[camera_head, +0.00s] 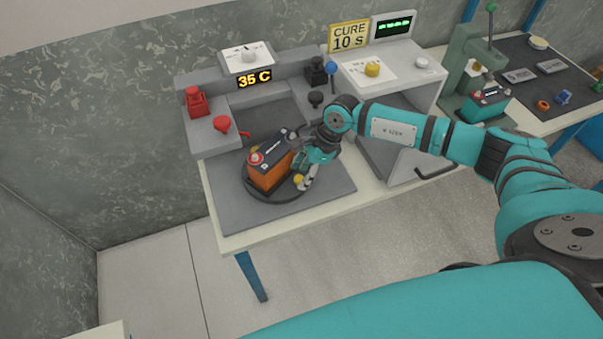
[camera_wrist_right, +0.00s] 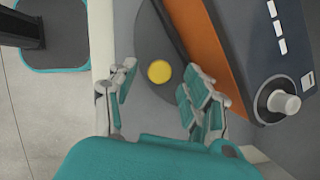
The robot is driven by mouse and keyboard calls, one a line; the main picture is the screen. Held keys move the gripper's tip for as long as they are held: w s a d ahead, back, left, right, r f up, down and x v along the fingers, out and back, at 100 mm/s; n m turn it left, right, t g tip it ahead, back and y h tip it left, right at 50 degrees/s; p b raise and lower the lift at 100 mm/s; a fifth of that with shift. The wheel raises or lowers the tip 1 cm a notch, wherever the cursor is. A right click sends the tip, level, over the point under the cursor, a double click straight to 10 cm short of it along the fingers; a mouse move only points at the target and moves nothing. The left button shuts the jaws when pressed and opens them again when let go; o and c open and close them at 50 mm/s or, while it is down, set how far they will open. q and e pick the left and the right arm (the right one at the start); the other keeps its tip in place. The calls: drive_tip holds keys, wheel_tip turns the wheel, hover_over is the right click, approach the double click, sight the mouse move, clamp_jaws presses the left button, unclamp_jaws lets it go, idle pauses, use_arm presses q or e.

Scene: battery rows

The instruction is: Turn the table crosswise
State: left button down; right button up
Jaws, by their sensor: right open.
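The round dark turntable (camera_head: 262,196) sits on a grey mat at the table's front left. It also shows in the right wrist view (camera_wrist_right: 150,40). The battery fills the right of the wrist view (camera_wrist_right: 215,50). A yellow knob (camera_head: 298,180) stands at the turntable's right edge. My right gripper (camera_head: 305,175) is open beside the battery. In the wrist view, its fingers (camera_wrist_right: 158,90) are spread on either side of the yellow knob (camera_wrist_right: 159,71), apparently without touching it.
Behind the turntable is a grey station with red clamps (camera_head: 196,101) and a 35 C display (camera_head: 254,79). A white cure box (camera_head: 390,72) stands to the right, with an open hatch (camera_head: 415,165) below. A green press (camera_head: 470,65) is farther right. The mat's front left is clear.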

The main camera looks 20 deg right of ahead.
drive_tip(key=v, duration=0.6)
drive_tip(key=shift+d+r, duration=0.2)
drive_tip(key=shift+r, duration=0.05)
drive_tip(key=shift+c, duration=0.3)
